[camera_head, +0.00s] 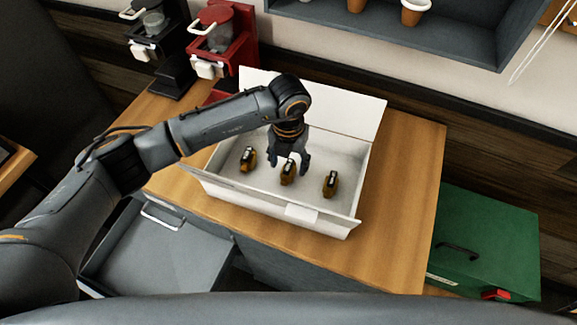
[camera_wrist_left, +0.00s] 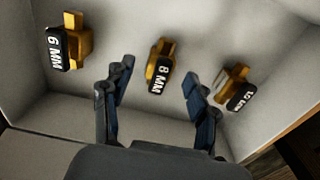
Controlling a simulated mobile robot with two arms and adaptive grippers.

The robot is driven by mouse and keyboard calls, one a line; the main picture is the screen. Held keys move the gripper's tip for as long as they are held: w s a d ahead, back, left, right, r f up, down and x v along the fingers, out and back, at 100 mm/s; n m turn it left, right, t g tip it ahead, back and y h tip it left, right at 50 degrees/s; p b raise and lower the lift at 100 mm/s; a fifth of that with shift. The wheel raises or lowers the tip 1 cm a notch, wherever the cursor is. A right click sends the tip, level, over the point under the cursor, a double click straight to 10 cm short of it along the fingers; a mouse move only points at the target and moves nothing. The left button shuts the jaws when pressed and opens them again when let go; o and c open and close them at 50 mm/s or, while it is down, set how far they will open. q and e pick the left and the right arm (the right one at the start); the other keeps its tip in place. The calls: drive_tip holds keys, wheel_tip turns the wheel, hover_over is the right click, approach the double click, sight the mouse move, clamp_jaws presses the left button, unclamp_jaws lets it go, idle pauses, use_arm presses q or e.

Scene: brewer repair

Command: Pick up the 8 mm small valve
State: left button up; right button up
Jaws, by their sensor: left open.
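The 8 mm small valve (camera_wrist_left: 159,66) is a brass piece with a black label reading "8 MM". It lies in the white box (camera_head: 227,186), as the middle of three valves, and in the head view (camera_head: 288,172) it is just below my left gripper. My left gripper (camera_head: 290,163) is open and empty, pointing down into the box. In the left wrist view its fingertips (camera_wrist_left: 158,77) stand on either side of the 8 mm valve, apart from it. My right gripper is not in view.
The 6 mm valve (camera_wrist_left: 68,42) and another valve with a hard-to-read label (camera_wrist_left: 238,88) lie on either side. Box walls surround them. Two coffee brewers, black (camera_head: 160,45) and red (camera_head: 222,40), stand behind. A green case (camera_head: 485,245) is at right; an open drawer (camera_head: 160,255) is at left.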

use_arm(q)
drive_tip(key=shift+f, duration=1.05)
clamp_jaws()
